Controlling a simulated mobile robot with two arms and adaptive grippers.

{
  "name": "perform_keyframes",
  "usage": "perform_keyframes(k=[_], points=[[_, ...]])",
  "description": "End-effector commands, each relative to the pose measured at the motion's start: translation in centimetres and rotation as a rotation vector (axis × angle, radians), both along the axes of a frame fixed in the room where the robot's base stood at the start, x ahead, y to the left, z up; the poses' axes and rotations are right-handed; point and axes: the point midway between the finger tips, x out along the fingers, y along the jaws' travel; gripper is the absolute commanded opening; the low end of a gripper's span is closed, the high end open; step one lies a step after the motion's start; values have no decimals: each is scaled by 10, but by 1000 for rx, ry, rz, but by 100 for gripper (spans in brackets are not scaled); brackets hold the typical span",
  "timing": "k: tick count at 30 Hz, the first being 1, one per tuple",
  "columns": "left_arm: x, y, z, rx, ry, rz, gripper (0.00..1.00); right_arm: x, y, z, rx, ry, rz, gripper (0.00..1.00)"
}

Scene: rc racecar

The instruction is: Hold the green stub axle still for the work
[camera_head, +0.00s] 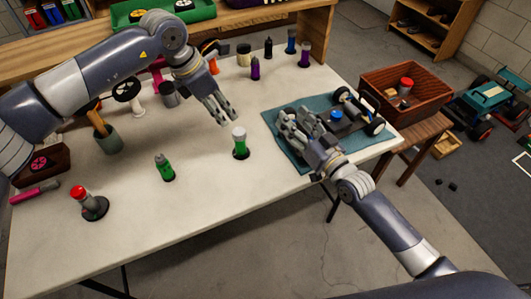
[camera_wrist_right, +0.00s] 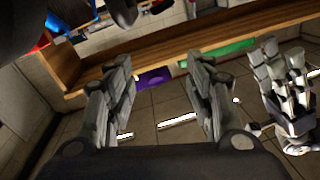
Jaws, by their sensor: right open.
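I cannot make out a green stub axle in either view. The car chassis (camera_head: 347,116) with black wheels and a blue part lies on the teal mat (camera_head: 272,121) at the table's right end. My right gripper (camera_head: 292,127) is over the mat, left of the chassis, and hides part of it. In the right wrist view my right gripper (camera_wrist_right: 162,75) is open, with nothing visible between its fingers. My left gripper (camera_head: 222,114) hangs over the middle of the table, and appears at the right edge of the right wrist view (camera_wrist_right: 287,90). Its finger gap is unclear.
A white-capped green bottle (camera_head: 240,143) stands just below my left gripper. A reddish crate (camera_head: 405,88) sits on a stool at the right. The table's front middle is clear.

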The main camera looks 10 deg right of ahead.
Motion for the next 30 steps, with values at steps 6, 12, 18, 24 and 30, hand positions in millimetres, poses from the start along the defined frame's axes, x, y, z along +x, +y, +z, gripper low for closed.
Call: perform_keyframes(k=[6,12,18,24,30], points=[[0,0,0,0,0,0,33,-49,90,-11,-276,78,228,49],[0,0,0,0,0,0,33,-58,93,-39,-393,202,273,49],[0,0,0,0,0,0,33,-57,90,-52,-425,259,281,49],[0,0,0,0,0,0,33,-41,104,-61,-423,262,280,49],[0,0,0,0,0,0,33,-15,124,-74,-423,262,280,49]])
